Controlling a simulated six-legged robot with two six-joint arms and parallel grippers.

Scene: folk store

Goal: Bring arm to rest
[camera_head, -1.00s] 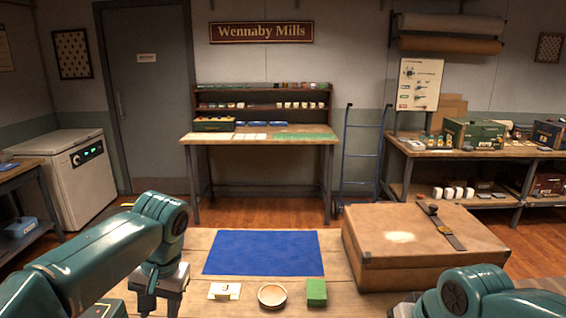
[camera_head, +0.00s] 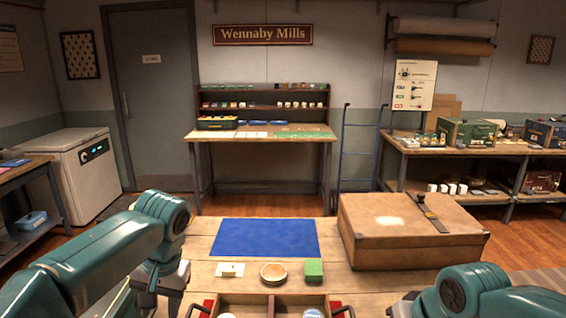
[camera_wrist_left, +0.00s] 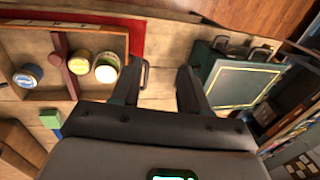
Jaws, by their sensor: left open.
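My left arm (camera_head: 100,250) comes in from the left in the head view, bent with its forearm pointing down. My left gripper (camera_wrist_left: 158,88) shows in the left wrist view with its two dark fingers apart and nothing between them. It is above the wood surface, between a divided wooden tray and a green case. Part of my right arm (camera_head: 480,292) shows at the lower right of the head view. My right gripper is out of view.
The wooden tray (camera_wrist_left: 40,97) holds several tins. The green case (camera_wrist_left: 240,83) lies beside the gripper. A blue mat (camera_head: 264,238), a card (camera_head: 230,270), a round dish (camera_head: 273,273), a green block (camera_head: 313,271) and a brown case (camera_head: 405,235) lie on the table.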

